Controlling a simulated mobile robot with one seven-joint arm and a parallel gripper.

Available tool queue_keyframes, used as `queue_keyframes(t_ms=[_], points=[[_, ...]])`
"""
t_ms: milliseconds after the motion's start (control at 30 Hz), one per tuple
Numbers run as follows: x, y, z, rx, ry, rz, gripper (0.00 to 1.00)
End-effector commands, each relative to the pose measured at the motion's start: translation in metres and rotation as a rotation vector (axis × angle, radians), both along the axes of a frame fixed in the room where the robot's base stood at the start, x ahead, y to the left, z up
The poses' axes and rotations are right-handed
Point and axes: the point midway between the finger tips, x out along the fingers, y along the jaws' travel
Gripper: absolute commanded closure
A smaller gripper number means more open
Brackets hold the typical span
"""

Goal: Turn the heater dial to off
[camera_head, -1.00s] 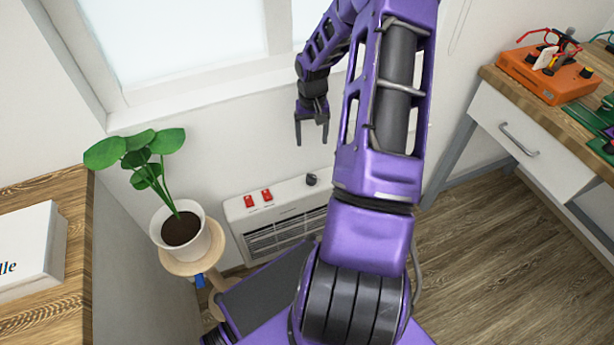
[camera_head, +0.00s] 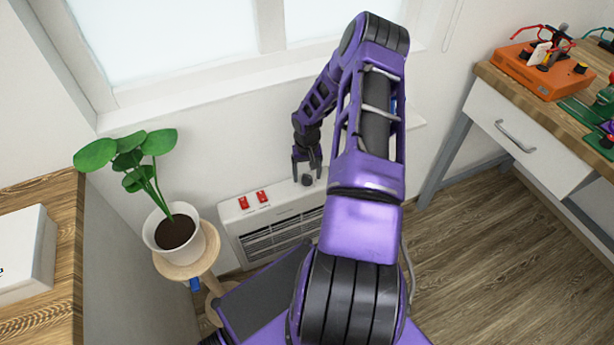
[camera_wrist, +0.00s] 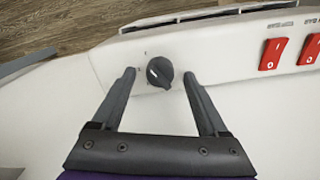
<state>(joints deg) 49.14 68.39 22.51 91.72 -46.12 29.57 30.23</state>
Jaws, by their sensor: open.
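The heater (camera_head: 275,214) is a white panel with a dark grille, low against the wall under the window. Its black dial (camera_head: 307,180) is on the top face, right of two red switches (camera_head: 253,199). In the wrist view the dial (camera_wrist: 160,71) has a light pointer mark, and the red switches (camera_wrist: 289,53) are at the right. My gripper (camera_head: 307,176) is open above the heater, its fingertips (camera_wrist: 159,73) on either side of the dial. A gap shows between each finger and the dial; I see no contact.
A potted plant (camera_head: 175,232) stands on a round wooden stand (camera_head: 197,262) left of the heater. A wooden desk (camera_head: 55,260) with a white box (camera_head: 25,255) is at far left. A workbench with a drawer (camera_head: 515,130) is at right, with an orange device (camera_head: 545,72) on it.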

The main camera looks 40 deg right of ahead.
Motion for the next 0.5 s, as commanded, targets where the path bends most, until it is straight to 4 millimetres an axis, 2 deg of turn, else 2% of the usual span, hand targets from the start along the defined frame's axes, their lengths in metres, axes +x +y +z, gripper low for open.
queue_keyframes(t_ms=[100,367,400,500], points=[[-0.0001,0.0002,-0.007,0.0,0.0,0.0,0.23],[0.0001,0.0001,-0.0083,0.0,0.0,0.0,0.23],[0.0001,0.0001,-0.0083,0.0,0.0,0.0,0.25],[0.0,0.0001,-0.0082,0.0,0.0,0.0,0.43]])
